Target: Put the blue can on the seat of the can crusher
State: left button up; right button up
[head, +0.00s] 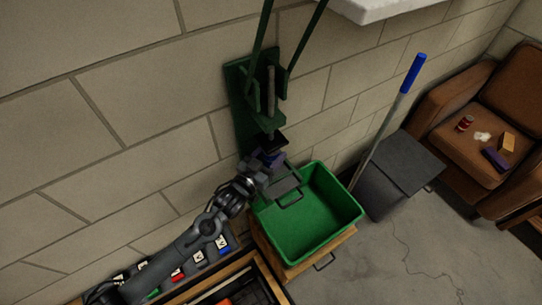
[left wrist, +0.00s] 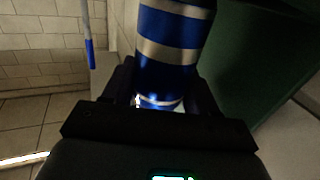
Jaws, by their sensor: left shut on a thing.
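The blue can, blue with silver bands, fills the top middle of the left wrist view (left wrist: 172,50), between the two fingers of my left gripper (left wrist: 165,95). In the head view my left gripper (head: 272,160) is shut on the can at the lower end of the can crusher. The can is mostly hidden there by the gripper. The green can crusher (head: 240,95) is fixed to the block wall, with its lever arms reaching up. The dark press part (head: 273,142) is just above the gripper. The seat is hidden, so I cannot tell whether the can touches it. My right gripper is not in view.
An open green bin (head: 325,215) stands on a wooden stand below and right of the crusher. A brown armchair (head: 480,130) holds a red can and small items. An open drawer lies below my arm.

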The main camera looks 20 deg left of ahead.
pick_arm(q)
jog(key=shift+f, duration=0.4)
jog(key=shift+f, duration=0.1)
jog(key=o, duration=1)
